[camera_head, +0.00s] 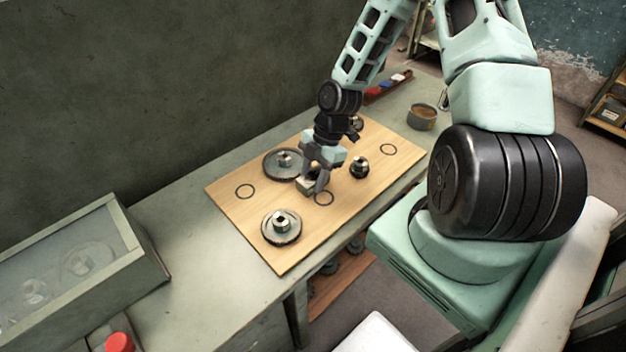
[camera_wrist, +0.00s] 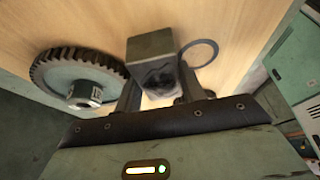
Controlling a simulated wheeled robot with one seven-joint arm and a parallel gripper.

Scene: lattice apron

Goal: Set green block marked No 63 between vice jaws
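My gripper (camera_head: 318,184) is low over the wooden board, pointing down. In the wrist view a small grey-green block (camera_wrist: 150,46) with a dark, worn near face lies between its two fingers (camera_wrist: 158,92). The fingers appear to press on its two sides. The block also shows beside the fingertips in the head view (camera_head: 307,186); whether it touches the board is unclear. No number is readable on it. I cannot make out a vice or its jaws in either view.
The wooden board (camera_head: 247,217) lies on a grey-green bench (camera_head: 190,240). A toothed gear (camera_wrist: 62,72) is left of the gripper, another gear (camera_head: 281,238) in front. A small dark part (camera_head: 359,167) is right.

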